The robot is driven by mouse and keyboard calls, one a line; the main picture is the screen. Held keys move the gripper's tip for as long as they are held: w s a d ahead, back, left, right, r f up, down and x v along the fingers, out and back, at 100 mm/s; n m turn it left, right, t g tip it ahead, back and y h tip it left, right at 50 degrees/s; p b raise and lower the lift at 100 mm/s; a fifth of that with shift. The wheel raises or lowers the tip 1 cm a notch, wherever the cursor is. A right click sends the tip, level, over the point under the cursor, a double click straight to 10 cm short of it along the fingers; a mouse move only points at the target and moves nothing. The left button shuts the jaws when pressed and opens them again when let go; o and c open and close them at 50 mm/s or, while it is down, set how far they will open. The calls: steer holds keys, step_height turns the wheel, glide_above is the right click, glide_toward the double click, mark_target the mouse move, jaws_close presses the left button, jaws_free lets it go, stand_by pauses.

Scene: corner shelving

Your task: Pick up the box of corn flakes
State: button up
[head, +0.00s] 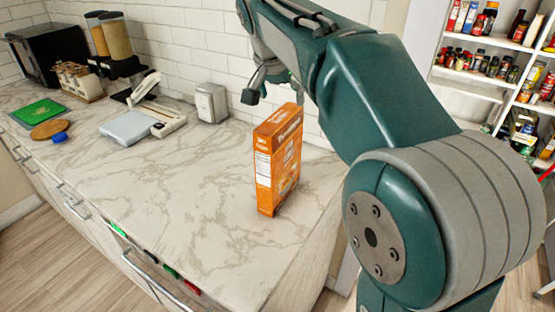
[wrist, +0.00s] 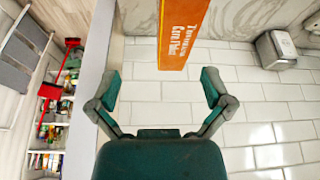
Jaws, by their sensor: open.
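The box of corn flakes (head: 278,163) is orange and stands upright on the marble counter near its right end, in the head view. In the wrist view the box (wrist: 183,32) shows at the top centre, cut off by the frame edge, with its lettering visible. My gripper (head: 262,88) is above and behind the box in the head view, partly hidden by the arm. In the wrist view my gripper (wrist: 163,88) has its two fingers spread wide. The box lies beyond the fingertips, between their lines, and nothing is held.
The marble counter (head: 170,195) is clear left of the box. A metal napkin dispenser (head: 211,103) stands by the tiled wall, also in the wrist view (wrist: 275,50). A white scale (head: 127,128) is farther left. Shelves of jars (head: 478,62) stand at right.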

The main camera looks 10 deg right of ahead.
mark_target(279, 118)
steer(key=shift+w+m, duration=0.3)
steer(key=shift+w, duration=0.6)
steer(key=shift+w+a, duration=0.2)
steer(key=shift+w, duration=0.35)
steer(key=x, duration=0.4)
steer(key=shift+a+f, duration=0.25)
steer(key=shift+f, duration=0.1)
steer(key=shift+w+d+f, duration=0.2)
steer(key=shift+d+f, duration=0.1)
steer(key=shift+f, duration=0.3)
steer(key=x, duration=0.4)
steer(key=shift+s+f, duration=0.1)
steer(key=shift+f, duration=0.3)
steer(key=shift+f, duration=0.25)
steer(key=c, duration=1.2)
